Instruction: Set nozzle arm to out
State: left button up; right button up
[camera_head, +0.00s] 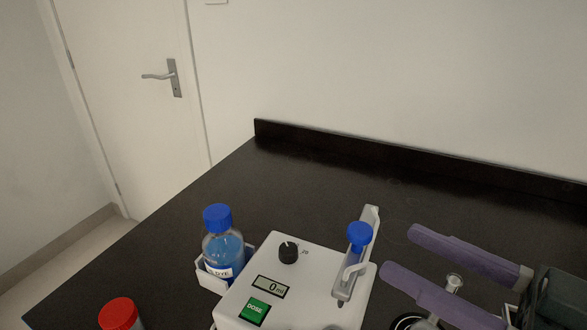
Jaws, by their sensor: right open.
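A white dosing machine (236,306) stands at the front middle of the dark counter. Its nozzle arm (369,222) is a pale, narrow bar at the machine's right side, running from front to back. A blue knob or cap (359,235) sits on it. My right gripper (398,250) comes in from the right with two purple fingers spread apart. It is open and empty, its fingertips a short way right of the nozzle arm and apart from it in the picture. My left gripper is not in view.
The machine carries a black dial (288,252), a display reading 0 and a green DOSE button (255,311). A blue-capped dye bottle (222,251) stands in a white holder at its left. A red cap (120,314) is at lower left. A small glass piece (454,281) shows by my lower finger. The counter behind is clear.

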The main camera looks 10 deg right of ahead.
aim_at(349, 227)
jog(key=shift+a+r+n+y, duration=0.1)
jog(key=shift+a+n+y, duration=0.2)
jog(key=shift+a+y, duration=0.2)
jog(key=x, duration=0.9)
jog(key=shift+p, duration=0.3)
jog(key=shift+c, duration=0.3)
grip_shut()
